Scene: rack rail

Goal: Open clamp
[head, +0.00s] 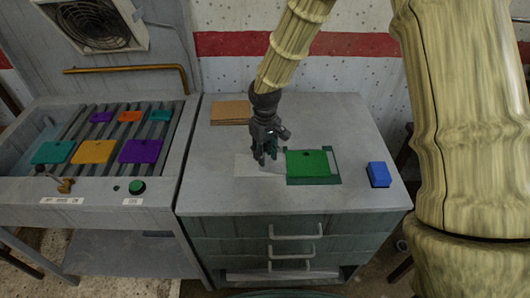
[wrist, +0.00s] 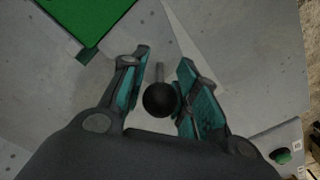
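A clamp handle shows in the wrist view as a black ball knob (wrist: 160,100) on a short grey stem. My gripper (wrist: 164,60) is open, with one teal-padded finger on each side of the knob. The right finger is close to the knob; I cannot tell whether it touches. In the head view my gripper (head: 266,158) points down over the grey cabinet top and hides the handle. A green plate (head: 308,163) lies in a dark green-edged recess just right of my gripper. The plate's corner also shows in the wrist view (wrist: 90,18).
A blue block (head: 379,174) sits near the cabinet top's right edge. A brown stack (head: 231,112) lies at the back left. On the left, a slotted rack (head: 72,138) holds several coloured plates, with a green button (head: 137,187) on its front. Drawer handles stick out below.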

